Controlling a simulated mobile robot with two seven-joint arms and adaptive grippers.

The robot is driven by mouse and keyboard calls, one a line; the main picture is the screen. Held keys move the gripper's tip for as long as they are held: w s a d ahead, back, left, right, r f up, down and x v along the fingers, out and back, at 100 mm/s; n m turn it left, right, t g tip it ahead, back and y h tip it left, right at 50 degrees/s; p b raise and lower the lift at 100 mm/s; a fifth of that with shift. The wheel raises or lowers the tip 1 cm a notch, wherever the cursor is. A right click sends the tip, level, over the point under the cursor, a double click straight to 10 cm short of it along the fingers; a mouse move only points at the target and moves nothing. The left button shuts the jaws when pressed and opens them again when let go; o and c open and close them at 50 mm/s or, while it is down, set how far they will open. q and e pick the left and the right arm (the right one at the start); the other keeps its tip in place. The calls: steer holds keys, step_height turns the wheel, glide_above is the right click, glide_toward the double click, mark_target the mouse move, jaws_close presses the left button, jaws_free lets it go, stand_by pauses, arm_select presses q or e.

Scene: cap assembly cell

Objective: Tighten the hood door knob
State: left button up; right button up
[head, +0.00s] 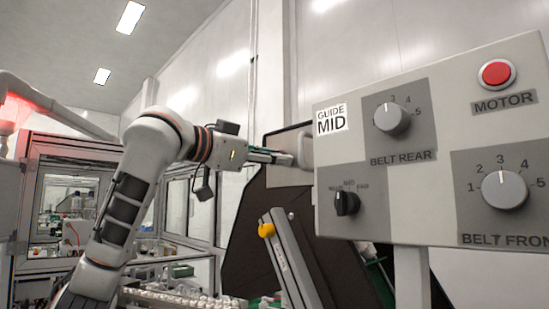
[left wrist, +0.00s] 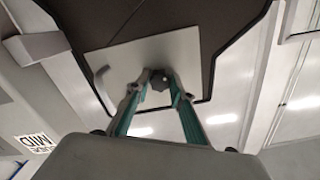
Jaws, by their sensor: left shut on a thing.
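The hood door knob (left wrist: 160,81) is a small dark lobed knob in the left wrist view. It sits in front of a light grey plate (left wrist: 182,54) on the dark hood (left wrist: 160,18). My left gripper (left wrist: 159,87) has its two teal fingers closed around the knob, one on each side. In the head view, my left gripper (head: 291,159) reaches right to the grey plate (head: 288,177) on the dark hood (head: 270,222). The knob is hidden there by the fingers. My right gripper is in neither view.
A control panel (head: 429,223) with several dials and a red motor button (head: 496,73) stands close on the right. White caps (head: 170,298) lie at the bottom.

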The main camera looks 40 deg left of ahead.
arm_select(q)
steer(key=m, duration=2.4)
stand_by(0.4)
steer(key=o, duration=1.1)
steer(key=s+a, duration=0.1)
steer(key=s, duration=1.1)
